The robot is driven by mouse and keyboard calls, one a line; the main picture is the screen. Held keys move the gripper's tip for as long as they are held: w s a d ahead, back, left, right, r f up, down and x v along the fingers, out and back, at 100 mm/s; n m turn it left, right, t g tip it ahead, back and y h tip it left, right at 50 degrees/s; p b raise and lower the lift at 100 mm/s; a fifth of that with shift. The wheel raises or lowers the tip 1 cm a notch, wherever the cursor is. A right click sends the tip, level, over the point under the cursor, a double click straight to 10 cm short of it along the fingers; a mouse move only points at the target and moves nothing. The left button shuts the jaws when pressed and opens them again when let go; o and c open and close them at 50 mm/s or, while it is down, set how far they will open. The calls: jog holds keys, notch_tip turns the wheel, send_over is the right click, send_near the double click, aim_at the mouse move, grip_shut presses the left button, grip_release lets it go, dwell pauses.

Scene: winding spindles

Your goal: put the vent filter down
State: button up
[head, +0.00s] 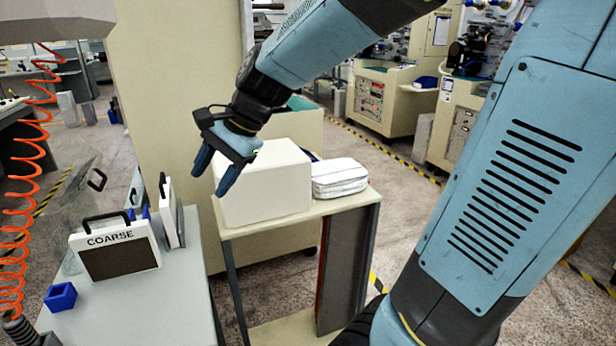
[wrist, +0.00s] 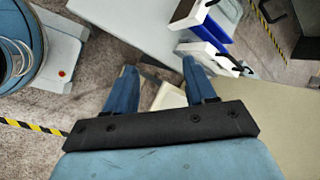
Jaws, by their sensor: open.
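A vent filter (head: 117,250) marked COARSE, with a white frame, dark mesh and black handle, stands upright on the pale bench at the left. A second white-framed panel (head: 171,215) with a black handle stands close behind it to the right, turned nearly edge-on. Two white-framed pieces show in the wrist view, one at the top (wrist: 193,12) and one lower (wrist: 208,58), beside a blue part. My gripper (head: 212,176) is open and empty, fingers pointing down, above and to the right of both panels. Its fingers also show in the wrist view (wrist: 158,68), with nothing between them.
A small blue block (head: 61,296) sits on the bench (head: 165,305) front left. A clear panel stands behind the filters. A white box (head: 265,185) and folded white cloth (head: 340,178) lie on a stand right. An orange coiled hose (head: 38,150) hangs left.

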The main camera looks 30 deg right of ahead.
jog(key=s+d+r+n+t+h, duration=0.1)
jog(key=s+d+n+t+h, duration=0.2)
jog(key=s+d+n+h, duration=0.3)
jog(key=s+d+n, duration=0.3)
jog(key=s+d, duration=0.3)
jog(key=d, duration=0.1)
jog(key=shift+d+r+n, duration=0.15)
jog(key=shift+r+n, duration=0.15)
jog(key=shift+r, duration=0.1)
jog(key=shift+s+d, duration=0.2)
jog(key=shift+d, duration=0.05)
jog(key=shift+c, duration=1.4)
